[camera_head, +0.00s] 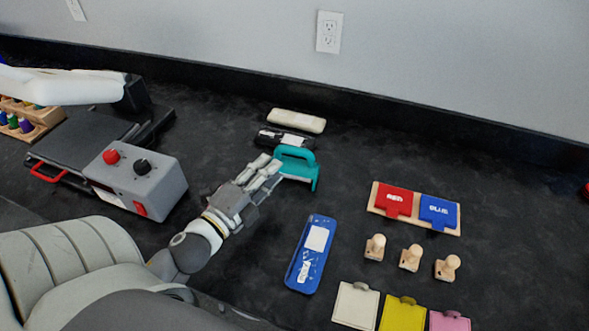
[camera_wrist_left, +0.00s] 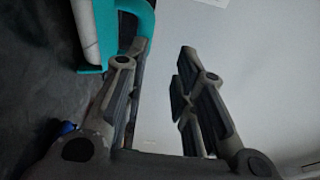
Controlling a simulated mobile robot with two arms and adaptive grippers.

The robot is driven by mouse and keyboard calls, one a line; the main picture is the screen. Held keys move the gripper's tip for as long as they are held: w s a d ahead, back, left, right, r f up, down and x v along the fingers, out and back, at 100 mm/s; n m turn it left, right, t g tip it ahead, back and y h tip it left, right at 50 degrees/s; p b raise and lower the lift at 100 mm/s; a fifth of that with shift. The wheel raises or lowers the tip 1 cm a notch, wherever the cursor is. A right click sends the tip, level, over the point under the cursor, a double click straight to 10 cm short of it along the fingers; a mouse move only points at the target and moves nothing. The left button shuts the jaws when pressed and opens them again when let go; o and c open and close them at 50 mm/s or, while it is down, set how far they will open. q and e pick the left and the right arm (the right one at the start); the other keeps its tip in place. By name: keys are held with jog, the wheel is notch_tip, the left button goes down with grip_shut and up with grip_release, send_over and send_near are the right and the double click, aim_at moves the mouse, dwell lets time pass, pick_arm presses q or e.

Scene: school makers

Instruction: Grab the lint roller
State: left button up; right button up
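The lint roller appears to be the teal tool with a looped handle (camera_head: 302,157) on the dark worktop. In the left wrist view its teal frame (camera_wrist_left: 143,14) and a pale cylinder (camera_wrist_left: 84,32) show at the upper left. My left gripper (camera_head: 267,166) is just left of the tool in the head view, its fingertips close to it. In the wrist view the fingers (camera_wrist_left: 156,65) are spread with nothing between them. The tool is on the outer side of the left finger; I cannot tell whether they touch. My right gripper is not in view.
A dark item (camera_head: 284,138) and a cream block (camera_head: 297,121) lie behind the tool. A grey press machine (camera_head: 140,175) stands left. A blue tray (camera_head: 311,255) lies in front. Red and blue blocks (camera_head: 395,201) and wooden stamps (camera_head: 410,257) are right. The back right worktop is clear.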

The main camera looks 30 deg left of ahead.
aim_at(292, 154)
pick_arm(q)
notch_tip(292, 154, down, 2)
jog(key=shift+f+b, duration=0.15)
jog(key=shift+b, duration=0.45)
jog(key=shift+w, duration=0.15)
jog(key=w+p, duration=0.1)
jog(key=w, duration=0.3)
jog(key=shift+w+d+p, duration=0.1)
jog(key=shift+w+p, duration=0.3)
jog(key=shift+w, duration=2.85)
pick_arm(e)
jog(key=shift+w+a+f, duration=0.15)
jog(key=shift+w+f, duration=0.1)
pick_arm(q)
jog(key=shift+c, duration=0.4)
grip_shut()
